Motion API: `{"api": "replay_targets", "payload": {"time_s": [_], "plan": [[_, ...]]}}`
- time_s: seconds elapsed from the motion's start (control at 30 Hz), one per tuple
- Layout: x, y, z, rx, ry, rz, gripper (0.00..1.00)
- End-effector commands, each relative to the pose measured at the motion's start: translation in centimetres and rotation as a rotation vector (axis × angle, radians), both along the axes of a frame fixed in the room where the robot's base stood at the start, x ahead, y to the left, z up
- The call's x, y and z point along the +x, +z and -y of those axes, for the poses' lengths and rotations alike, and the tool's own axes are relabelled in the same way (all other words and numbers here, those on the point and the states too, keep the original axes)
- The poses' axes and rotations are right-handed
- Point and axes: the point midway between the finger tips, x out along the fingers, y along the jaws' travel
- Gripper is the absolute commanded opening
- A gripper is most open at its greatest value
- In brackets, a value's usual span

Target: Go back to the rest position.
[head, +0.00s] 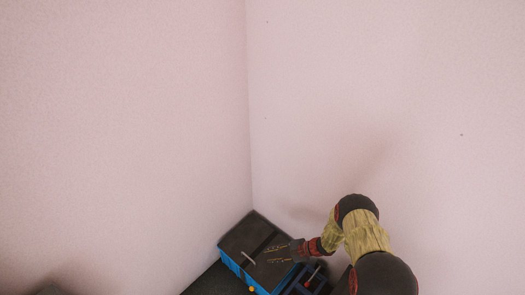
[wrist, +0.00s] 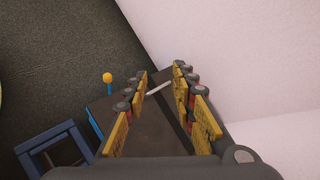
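My gripper (head: 268,254) is low in the head view, at the end of my yellow and black arm. It is over a dark-topped box with blue sides (head: 250,235). In the wrist view my gripper (wrist: 161,76) has its yellow-padded fingers wide apart, with nothing held between them. The dark box top (wrist: 150,130) shows behind the fingers, and I cannot tell the gap between them. A thin pale rod (wrist: 158,88) appears between the fingertips; it also shows at the box's left part in the head view (head: 248,258). No plates are in view.
Pale pink walls (head: 120,130) meet in a corner just behind the box. An orange ball on a blue post (wrist: 107,77) and a blue frame (wrist: 58,135) stand beside the box. Dark floor (wrist: 60,50) lies left of it. The space above the arm is clear.

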Motion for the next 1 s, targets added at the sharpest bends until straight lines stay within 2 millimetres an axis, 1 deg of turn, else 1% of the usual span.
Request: {"api": "replay_targets", "payload": {"time_s": [0.03,0.07,0.1,0.17,0.2,0.27,0.3,0.37,0.4,0.47,0.5,0.57,0.6,0.67,0.7,0.77,0.8,0.87,0.9,1.0], "plan": [[1.0,2.8,0.1,-0.013,0.031,0.027,0.26],[1.3,4.1,0.1,-0.02,0.049,0.037,0.26],[1.8,6.0,0.1,-0.03,0.072,0.052,0.26],[2.2,8.7,0.2,-0.046,0.108,0.074,0.26],[2.4,10.5,0.2,-0.059,0.132,0.089,0.26],[2.7,13.2,0.3,-0.077,0.166,0.111,0.26],[2.8,15.0,0.3,-0.091,0.189,0.126,0.26],[2.8,17.7,0.5,-0.111,0.223,0.148,0.26],[2.7,19.5,0.6,-0.126,0.245,0.163,0.26],[2.5,22.0,0.7,-0.148,0.276,0.185,0.26],[2.3,23.7,0.8,-0.165,0.297,0.2,0.26],[1.9,26.3,1.0,-0.191,0.328,0.223,0.26],[1.6,27.9,1.2,-0.207,0.349,0.238,0.26],[0.9,30.3,1.4,-0.234,0.379,0.259,0.26],[0.5,31.9,1.5,-0.253,0.398,0.274,0.26],[-0.3,34.2,1.8,-0.282,0.427,0.297,0.26],[-0.9,35.7,2.0,-0.302,0.444,0.311,0.26],[-1.8,37.9,2.3,-0.333,0.471,0.334,0.26],[-2.5,39.2,2.5,-0.354,0.488,0.349,0.26],[-4.3,42.6,3.1,-0.408,0.528,0.384,0.26]]}}
